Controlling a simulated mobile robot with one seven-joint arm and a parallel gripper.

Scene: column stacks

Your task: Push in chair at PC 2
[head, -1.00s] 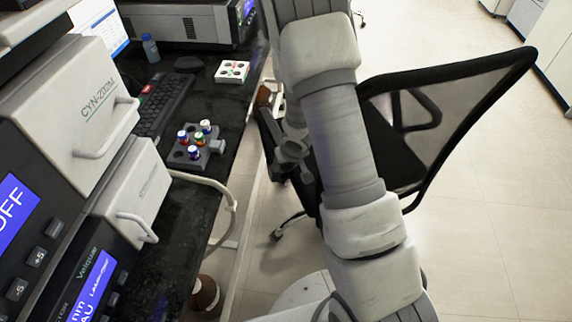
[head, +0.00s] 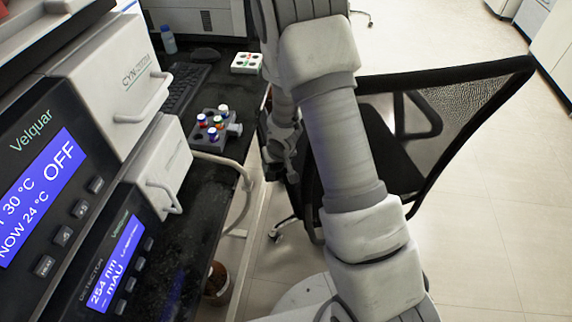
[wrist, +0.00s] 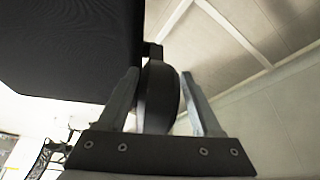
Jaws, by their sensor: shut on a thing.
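The black office chair stands at the right side of the dark bench (head: 205,215). Its mesh backrest (head: 470,105) faces right, away from the bench, and its seat (head: 385,150) is partly hidden by my arm. My gripper (head: 280,150) is at the chair's bench-side edge, beside the bench edge. In the wrist view my gripper (wrist: 160,80) is shut on a black rounded chair part (wrist: 158,100), which looks like an armrest. A large dark panel of the chair (wrist: 70,45) fills the upper left there. No PC 2 label is readable.
On the bench are a vial rack (head: 215,130), a keyboard (head: 187,88), a white tray (head: 246,63) and instruments with blue displays (head: 45,195). A tube (head: 240,170) sticks out past the edge. A brown bottle (head: 217,282) stands below. Floor at right (head: 490,240) is clear.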

